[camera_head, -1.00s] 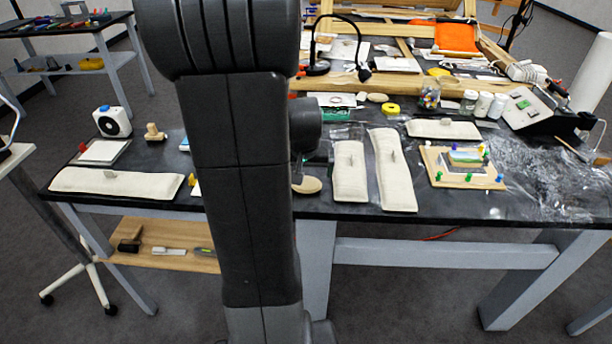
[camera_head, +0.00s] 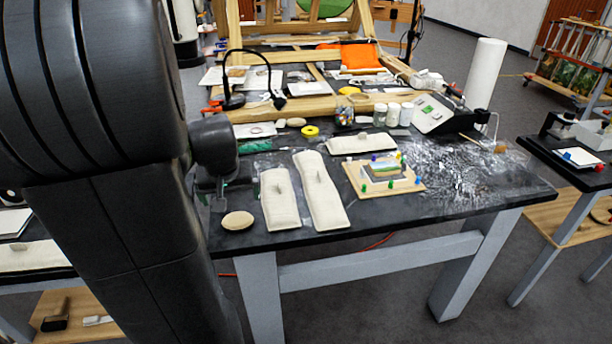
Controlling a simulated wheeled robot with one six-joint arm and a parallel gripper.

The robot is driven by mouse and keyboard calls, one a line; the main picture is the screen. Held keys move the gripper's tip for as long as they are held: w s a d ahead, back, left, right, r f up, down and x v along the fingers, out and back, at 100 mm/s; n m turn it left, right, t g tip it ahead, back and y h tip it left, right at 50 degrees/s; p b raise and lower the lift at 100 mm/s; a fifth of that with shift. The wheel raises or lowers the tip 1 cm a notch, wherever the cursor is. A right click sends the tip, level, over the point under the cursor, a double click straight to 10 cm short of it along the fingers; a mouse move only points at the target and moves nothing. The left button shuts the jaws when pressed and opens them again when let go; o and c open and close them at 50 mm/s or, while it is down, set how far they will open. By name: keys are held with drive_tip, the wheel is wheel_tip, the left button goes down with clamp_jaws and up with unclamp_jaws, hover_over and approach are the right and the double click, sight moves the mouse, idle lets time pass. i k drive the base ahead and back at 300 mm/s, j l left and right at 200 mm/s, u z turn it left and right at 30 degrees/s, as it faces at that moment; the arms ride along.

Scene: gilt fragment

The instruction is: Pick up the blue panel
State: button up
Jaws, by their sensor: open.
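I cannot clearly make out a blue panel. A wooden board (camera_head: 413,188) on the dark table carries a small layered piece (camera_head: 385,171) with greyish, green and yellow parts, ringed by several coloured pins. Whether any layer of it is a blue panel is too small to tell. My gripper (camera_head: 220,198) hangs over the left part of this table, left of the board and well apart from it. It is small, dark and partly hidden by my arm. It is open, with nothing seen in it.
Two long cream pads (camera_head: 280,200) (camera_head: 320,190) lie between my gripper and the board, and another (camera_head: 362,143) lies behind it. An oval wooden piece (camera_head: 237,220) is near the front edge. Jars (camera_head: 393,113) and a lamp (camera_head: 270,75) stand behind. Crumpled clear film (camera_head: 460,165) covers the right side.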

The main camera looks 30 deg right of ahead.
sight(388, 167)
drive_tip(key=l, duration=0.85)
drive_tip(key=i+l, duration=0.15)
drive_tip(key=l, duration=1.5)
